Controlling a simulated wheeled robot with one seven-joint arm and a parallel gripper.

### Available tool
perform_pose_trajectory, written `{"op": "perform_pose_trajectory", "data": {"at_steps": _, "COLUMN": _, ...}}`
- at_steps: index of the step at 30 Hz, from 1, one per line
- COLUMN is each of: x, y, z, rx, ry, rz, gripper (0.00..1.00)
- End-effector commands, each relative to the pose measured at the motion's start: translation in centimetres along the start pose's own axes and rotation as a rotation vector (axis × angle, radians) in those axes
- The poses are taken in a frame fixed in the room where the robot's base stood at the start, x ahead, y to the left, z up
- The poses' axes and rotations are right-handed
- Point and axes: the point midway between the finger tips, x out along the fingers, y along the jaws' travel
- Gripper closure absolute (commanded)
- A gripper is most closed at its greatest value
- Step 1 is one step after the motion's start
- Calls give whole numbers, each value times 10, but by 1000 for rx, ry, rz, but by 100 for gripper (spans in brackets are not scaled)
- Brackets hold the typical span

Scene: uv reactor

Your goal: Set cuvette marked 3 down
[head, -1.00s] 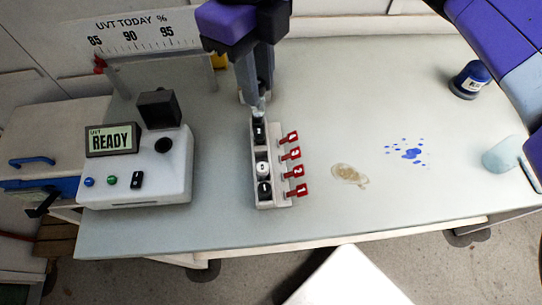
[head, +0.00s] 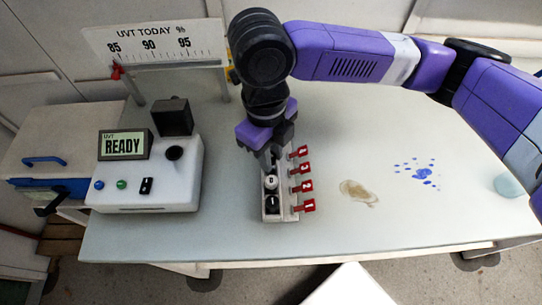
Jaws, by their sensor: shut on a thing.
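A narrow white rack (head: 288,214) stands on the bench with a row of red numbered flags (head: 306,186) along its right side. Two capped cuvettes show in its near part: one with a white cap (head: 271,183) beside flag 2 and one with a black cap (head: 271,203) beside flag 1. My gripper (head: 268,162) points down over the far part of the rack, near flags 3 and 4. It is shut on a cuvette, mostly hidden by the fingers. I cannot read its mark or tell whether it touches the rack.
A white reactor unit (head: 150,185) with a screen reading READY (head: 122,145) stands left of the rack. A UVT scale board (head: 150,45) is behind it. A brown stain (head: 357,192) and blue spots (head: 420,173) mark the bench on the right.

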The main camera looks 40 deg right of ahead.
Motion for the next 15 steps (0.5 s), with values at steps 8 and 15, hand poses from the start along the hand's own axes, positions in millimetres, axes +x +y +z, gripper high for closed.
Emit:
{"op": "perform_pose_trajectory", "data": {"at_steps": 8, "x": 17, "y": 0, "z": 1, "rx": -1, "ry": -1, "rz": 0, "gripper": 100}}
{"op": "perform_pose_trajectory", "data": {"at_steps": 15, "x": 21, "y": 0, "z": 1, "rx": 0, "ry": -1, "rz": 0, "gripper": 76}}
